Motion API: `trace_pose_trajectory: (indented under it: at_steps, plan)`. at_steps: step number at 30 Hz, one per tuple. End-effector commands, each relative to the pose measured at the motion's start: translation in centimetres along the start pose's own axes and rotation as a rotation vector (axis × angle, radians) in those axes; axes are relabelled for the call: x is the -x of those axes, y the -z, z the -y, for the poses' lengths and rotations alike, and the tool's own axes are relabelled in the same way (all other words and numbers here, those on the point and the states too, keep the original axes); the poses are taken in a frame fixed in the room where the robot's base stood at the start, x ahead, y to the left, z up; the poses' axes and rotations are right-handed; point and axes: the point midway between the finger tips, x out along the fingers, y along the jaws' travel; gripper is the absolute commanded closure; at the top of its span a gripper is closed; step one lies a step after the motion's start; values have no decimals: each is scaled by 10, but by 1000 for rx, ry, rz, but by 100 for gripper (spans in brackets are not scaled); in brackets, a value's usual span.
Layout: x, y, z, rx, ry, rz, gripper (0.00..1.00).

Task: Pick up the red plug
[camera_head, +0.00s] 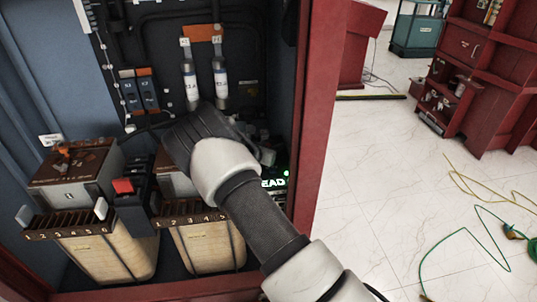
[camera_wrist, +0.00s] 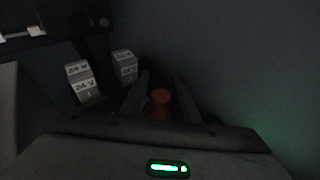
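The red plug (camera_wrist: 160,103) shows as a small, dark red round shape low in the middle of the wrist view. My gripper (camera_wrist: 162,80) has its two dark fingers apart, one on each side of the plug. I cannot tell whether the fingers touch it. In the head view my gripper (camera_head: 190,132) reaches into the cabinet. Its fingertips and what lies in front of them are hidden behind the gripper body and wrist there.
White blocks marked 24 V (camera_wrist: 82,82) stand left of the fingers. The cabinet holds two transformers (camera_head: 108,256), a black device with a red block (camera_head: 123,186) and two white fuses (camera_head: 220,80). The cabinet's red frame (camera_head: 325,120) is close right of my arm.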

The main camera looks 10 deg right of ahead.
Motion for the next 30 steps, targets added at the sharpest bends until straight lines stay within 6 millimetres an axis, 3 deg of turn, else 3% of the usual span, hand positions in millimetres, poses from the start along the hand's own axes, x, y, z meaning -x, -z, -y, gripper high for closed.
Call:
trace_pose_trajectory:
  at_steps: [3,8,20,30]
  plan:
    - [0,0,0,0,0,0,76]
    - [1,0,0,0,0,0,100]
    - [3,-6,0,-1,0,1,100]
    - [21,-49,0,-4,-1,1,100]
